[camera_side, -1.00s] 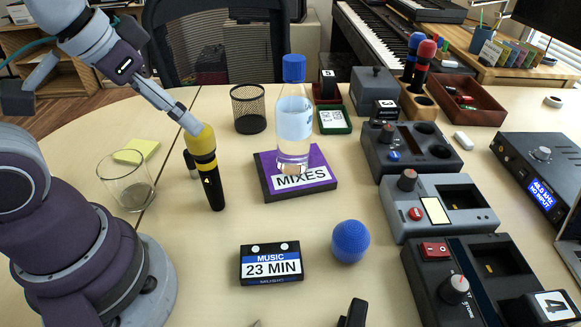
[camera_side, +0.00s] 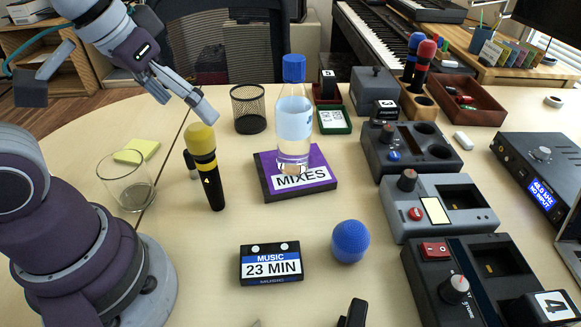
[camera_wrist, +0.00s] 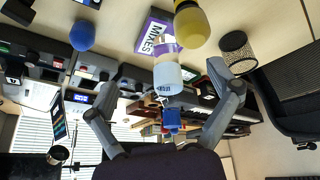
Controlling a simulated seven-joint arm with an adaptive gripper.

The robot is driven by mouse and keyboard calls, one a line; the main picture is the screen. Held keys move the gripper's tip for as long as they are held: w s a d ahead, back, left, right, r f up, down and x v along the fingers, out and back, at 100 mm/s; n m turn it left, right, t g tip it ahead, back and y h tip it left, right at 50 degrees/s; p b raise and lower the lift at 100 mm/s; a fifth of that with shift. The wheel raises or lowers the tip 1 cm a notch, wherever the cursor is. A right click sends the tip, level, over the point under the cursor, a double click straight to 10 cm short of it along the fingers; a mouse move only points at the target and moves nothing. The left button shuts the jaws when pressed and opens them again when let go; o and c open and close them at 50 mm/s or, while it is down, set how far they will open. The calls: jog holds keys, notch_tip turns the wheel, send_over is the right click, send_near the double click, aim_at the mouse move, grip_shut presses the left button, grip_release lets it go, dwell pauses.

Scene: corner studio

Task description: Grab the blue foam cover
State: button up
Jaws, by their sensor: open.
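The blue foam cover (camera_side: 350,241) is a round blue ball lying on the table, right of the small MUSIC 23 MIN box (camera_side: 271,263) in the side view. It also shows at the upper left of the wrist view (camera_wrist: 82,35). My gripper (camera_side: 211,113) is open and empty in the side view, just above the yellow-topped microphone (camera_side: 206,166), well behind and left of the cover. In the wrist view its two fingers (camera_wrist: 162,92) are spread wide, with the microphone's yellow head (camera_wrist: 191,27) beyond them.
A water bottle (camera_side: 293,125) stands on the purple MIXES block (camera_side: 318,184), between the microphone and the grey consoles (camera_side: 437,207) on the right. A glass (camera_side: 127,182) stands at left, a mesh cup (camera_side: 248,108) behind. Table around the cover is mostly clear.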

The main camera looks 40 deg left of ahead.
jog(key=w+d+n+g, duration=0.2)
jog(key=w+d+n, duration=0.2)
jog(key=w+n, duration=0.1)
jog(key=n+g+h, duration=0.1)
jog(key=n+g, duration=0.2)
jog(key=n, duration=0.9)
send_over(352, 225)
jog(key=a, duration=0.1)
notch_tip(352, 225, down, 10)
jog(key=shift+s+r, duration=0.1)
jog(key=shift+s, duration=0.05)
jog(key=f, duration=0.3)
jog(key=d+f, duration=0.1)
jog(key=f, duration=0.6)
jog(key=shift+d, duration=0.2)
jog(key=c, duration=0.8)
